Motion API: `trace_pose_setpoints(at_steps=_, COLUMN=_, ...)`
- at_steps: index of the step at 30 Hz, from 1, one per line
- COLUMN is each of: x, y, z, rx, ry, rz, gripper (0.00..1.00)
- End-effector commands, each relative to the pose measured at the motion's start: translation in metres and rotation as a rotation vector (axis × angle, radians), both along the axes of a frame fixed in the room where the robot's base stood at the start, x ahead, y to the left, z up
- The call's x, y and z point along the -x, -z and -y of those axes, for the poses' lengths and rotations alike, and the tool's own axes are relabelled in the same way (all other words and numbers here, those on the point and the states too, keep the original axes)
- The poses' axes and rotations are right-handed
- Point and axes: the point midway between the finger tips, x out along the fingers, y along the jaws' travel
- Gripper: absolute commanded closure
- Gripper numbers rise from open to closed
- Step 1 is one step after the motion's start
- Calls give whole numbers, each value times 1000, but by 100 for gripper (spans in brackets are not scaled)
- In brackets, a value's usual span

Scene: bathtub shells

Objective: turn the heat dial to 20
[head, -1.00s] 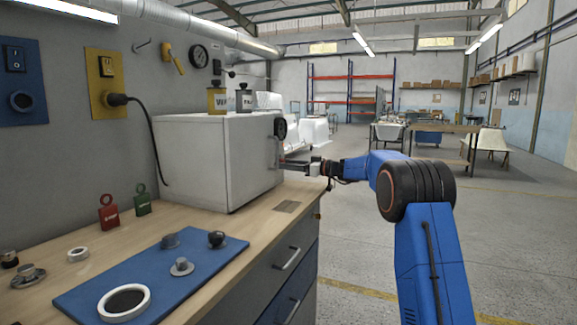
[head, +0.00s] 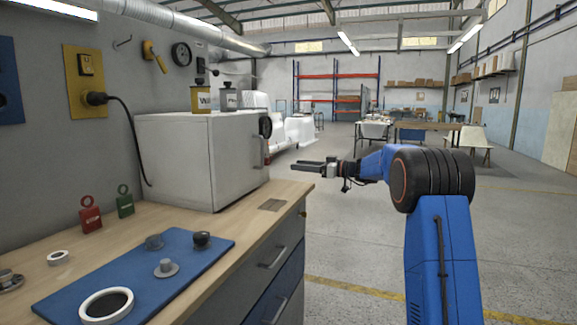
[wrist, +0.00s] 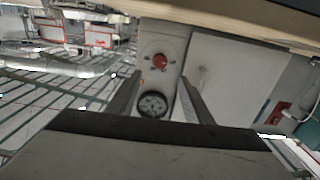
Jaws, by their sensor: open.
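The white heater cabinet (head: 190,160) stands on the workbench. The dial's marks are too small to read.
A blue mat (head: 130,280) with small parts lies on the bench (head: 285,190).

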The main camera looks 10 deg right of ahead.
Motion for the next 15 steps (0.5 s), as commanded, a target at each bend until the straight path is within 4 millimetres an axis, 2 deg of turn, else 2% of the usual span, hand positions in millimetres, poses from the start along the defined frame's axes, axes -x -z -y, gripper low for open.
trace_pose_setpoints(at_steps=1, x=6, y=-1, z=9, rx=1, ry=3, rz=1, gripper=54)
trace_pose_setpoints(at_steps=6, x=21, y=-1, z=30, rx=1, ry=2, rz=1, gripper=54)
trace_pose_setpoints(at_steps=15, x=32, y=0, z=44, rx=1, ry=0, rz=1, gripper=54)
